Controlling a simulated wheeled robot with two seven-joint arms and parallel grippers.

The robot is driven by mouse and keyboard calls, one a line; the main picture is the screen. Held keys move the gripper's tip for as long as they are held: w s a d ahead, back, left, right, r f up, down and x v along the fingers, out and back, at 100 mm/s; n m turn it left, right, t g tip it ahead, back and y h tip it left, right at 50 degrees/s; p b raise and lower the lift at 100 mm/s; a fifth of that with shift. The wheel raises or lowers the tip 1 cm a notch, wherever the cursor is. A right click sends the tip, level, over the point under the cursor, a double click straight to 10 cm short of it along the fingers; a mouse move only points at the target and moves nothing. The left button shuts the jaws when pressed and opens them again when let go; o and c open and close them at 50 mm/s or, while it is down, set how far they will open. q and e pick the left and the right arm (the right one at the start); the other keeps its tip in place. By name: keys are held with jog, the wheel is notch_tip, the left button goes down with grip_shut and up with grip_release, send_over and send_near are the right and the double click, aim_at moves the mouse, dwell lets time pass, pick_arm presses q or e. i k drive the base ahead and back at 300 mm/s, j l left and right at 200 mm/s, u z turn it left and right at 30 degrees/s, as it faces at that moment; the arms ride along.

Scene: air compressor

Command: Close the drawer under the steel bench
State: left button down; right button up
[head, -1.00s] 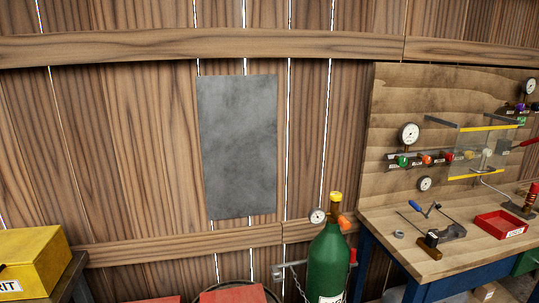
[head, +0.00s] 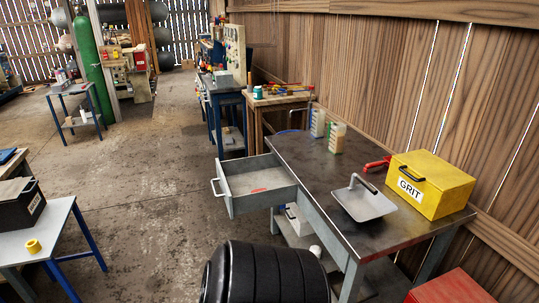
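The steel bench (head: 300,165) stands at centre right against the plank wall, with a dark metal top and grey legs. Its grey drawer (head: 236,202) is pulled well out toward the left, beyond the bench edge. A handle (head: 215,187) sits on the drawer's left front face. A small red item (head: 258,190) lies inside the drawer. Neither of my grippers shows in the head view.
A black ribbed barrel (head: 265,272) stands in front of the bench, close below the drawer. A yellow GRIT box (head: 430,183) and a grey dustpan-like plate (head: 362,202) rest on the bench. Floor left of the drawer (head: 150,200) is clear. A side table (head: 40,232) stands at lower left.

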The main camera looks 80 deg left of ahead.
aim_at(237, 177)
jog(key=k+l+u, duration=0.1)
jog(key=u, duration=0.35)
jog(key=k+u, duration=0.4)
jog(key=i+j+u, duration=0.1)
jog(key=u, duration=1.95)
jog(key=i+z, duration=0.1)
jog(key=i, duration=0.4)
jog(key=i+j+z, duration=0.1)
jog(key=i, duration=0.4)
jog(key=i+j+z, duration=0.1)
jog(key=i, duration=0.35)
jog(key=j, duration=0.1)
